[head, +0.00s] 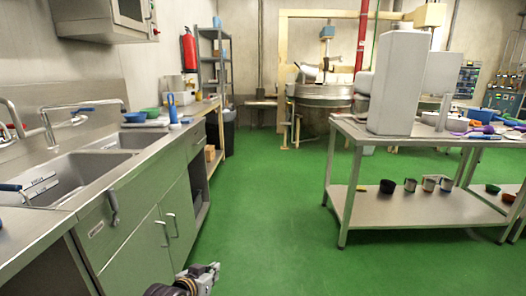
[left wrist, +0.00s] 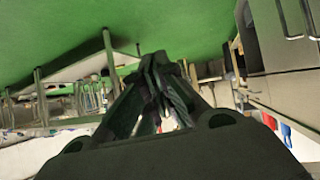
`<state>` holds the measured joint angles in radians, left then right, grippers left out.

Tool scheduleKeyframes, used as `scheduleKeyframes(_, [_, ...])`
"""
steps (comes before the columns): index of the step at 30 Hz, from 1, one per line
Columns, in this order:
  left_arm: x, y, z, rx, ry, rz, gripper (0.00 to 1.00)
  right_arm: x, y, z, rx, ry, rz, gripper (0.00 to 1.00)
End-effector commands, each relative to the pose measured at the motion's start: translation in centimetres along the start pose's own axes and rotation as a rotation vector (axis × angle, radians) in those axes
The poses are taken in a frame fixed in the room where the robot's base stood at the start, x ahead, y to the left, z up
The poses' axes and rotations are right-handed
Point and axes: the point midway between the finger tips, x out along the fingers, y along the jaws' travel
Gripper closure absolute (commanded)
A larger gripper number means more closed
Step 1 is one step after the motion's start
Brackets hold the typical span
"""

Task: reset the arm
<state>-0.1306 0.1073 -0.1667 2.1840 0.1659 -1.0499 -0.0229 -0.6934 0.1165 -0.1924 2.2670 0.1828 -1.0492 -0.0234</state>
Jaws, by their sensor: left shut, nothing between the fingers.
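My left gripper (head: 205,272) shows at the bottom of the head view, low in front of the sink cabinet and over the green floor. It also shows in the left wrist view (left wrist: 155,62), where its two dark fingers meet at the tips with nothing between them. It touches no object that I can see. My right gripper is in neither view.
A steel sink counter (head: 150,150) runs along the left. A steel table (head: 350,130) with a white box-shaped machine (head: 398,85) stands on the right, with several cups on its lower shelf. A large kettle (head: 322,100) stands at the back. The green floor (head: 265,220) between is clear.

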Motion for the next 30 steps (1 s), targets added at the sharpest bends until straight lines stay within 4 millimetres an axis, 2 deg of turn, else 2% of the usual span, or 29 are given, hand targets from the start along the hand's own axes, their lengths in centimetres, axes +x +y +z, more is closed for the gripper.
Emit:
scheduleKeyframes(11, [-2.5, 3.1, 8.7, -0.040, -0.121, 0.055, 1.00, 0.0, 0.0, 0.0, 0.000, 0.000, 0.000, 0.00])
scheduleKeyframes(24, [-5.2, 5.6, 21.0, -0.092, -0.329, 0.086, 1.00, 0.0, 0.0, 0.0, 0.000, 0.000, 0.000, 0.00])
scheduleKeyframes(30, [-6.5, 6.3, 24.6, -0.109, -0.393, 0.093, 1.00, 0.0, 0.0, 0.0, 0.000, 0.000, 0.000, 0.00])
